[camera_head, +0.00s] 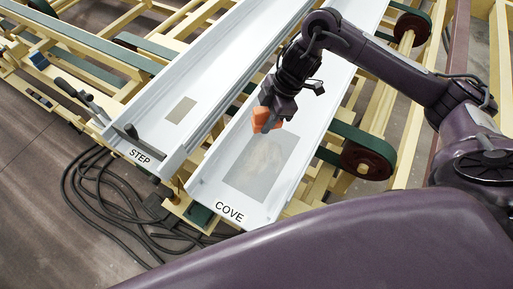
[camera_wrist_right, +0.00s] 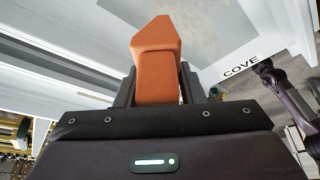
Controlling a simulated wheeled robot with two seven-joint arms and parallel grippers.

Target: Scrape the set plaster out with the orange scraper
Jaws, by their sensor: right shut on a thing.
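The orange scraper (camera_head: 264,120) is held in my right gripper (camera_head: 270,110), above the white COVE mould (camera_head: 207,170). In the right wrist view the orange scraper (camera_wrist_right: 156,55) stands up between the two dark fingers of my right gripper (camera_wrist_right: 157,88), which are shut on it. A grey patch with a paler, mottled middle (camera_head: 262,165) lies on the floor of the COVE mould, just below the scraper. The scraper appears apart from the patch, though its exact height is hard to tell. My left gripper is not in view.
The white STEP mould (camera_head: 150,125) lies to the left, with a small grey-beige patch (camera_head: 181,110). A dark-handled tool (camera_head: 78,97) rests near its end. Black cables (camera_head: 100,190) lie on the floor. Yellow timber framing and dark green rollers (camera_head: 350,135) surround the moulds.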

